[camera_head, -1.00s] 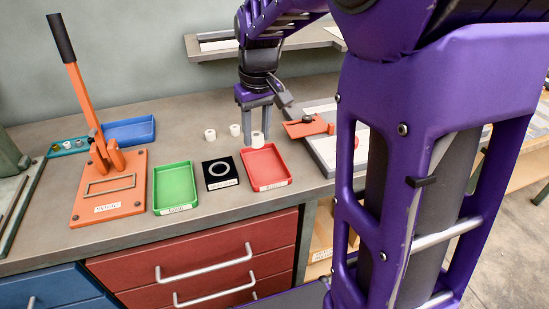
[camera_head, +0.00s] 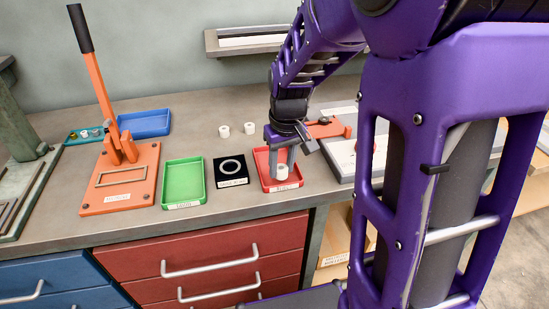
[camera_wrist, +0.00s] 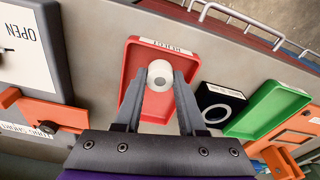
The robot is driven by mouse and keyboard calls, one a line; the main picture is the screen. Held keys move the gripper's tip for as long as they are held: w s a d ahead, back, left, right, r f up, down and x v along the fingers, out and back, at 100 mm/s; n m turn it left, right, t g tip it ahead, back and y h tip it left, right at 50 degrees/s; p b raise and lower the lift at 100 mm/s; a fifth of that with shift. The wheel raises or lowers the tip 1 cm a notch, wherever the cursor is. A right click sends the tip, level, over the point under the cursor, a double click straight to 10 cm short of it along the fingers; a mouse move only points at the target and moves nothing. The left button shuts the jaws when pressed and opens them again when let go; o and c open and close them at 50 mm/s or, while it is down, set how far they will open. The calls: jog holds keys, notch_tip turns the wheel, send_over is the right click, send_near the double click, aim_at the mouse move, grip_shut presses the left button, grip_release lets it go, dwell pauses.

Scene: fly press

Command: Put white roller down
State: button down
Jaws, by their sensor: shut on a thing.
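The white roller (camera_head: 282,172) is held between the fingertips of my gripper (camera_head: 281,166), over the red tray (camera_head: 263,160). I cannot tell whether the roller touches the tray floor. My fingers and wrist hide part of the tray in the head view.
Two other white rollers (camera_head: 224,131) (camera_head: 249,128) stand on the bench behind. Left of the red tray are a black pad with a white ring (camera_head: 231,170), a green tray (camera_head: 184,182) and the orange press (camera_head: 120,175). An orange part (camera_head: 330,128) is behind right.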

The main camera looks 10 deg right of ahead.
aim_at(285, 172)
jog(key=shift+f, duration=0.75)
jog(key=shift+f, duration=0.2)
jog(key=shift+c, duration=2.4)
grip_release()
jog(key=shift+r, duration=0.15)
notch_tip(285, 172, up, 12)
jog(key=s+p, duration=0.1)
jog(key=p, duration=0.1)
jog(key=shift+s+d, duration=0.2)
jog(key=shift+s, duration=0.05)
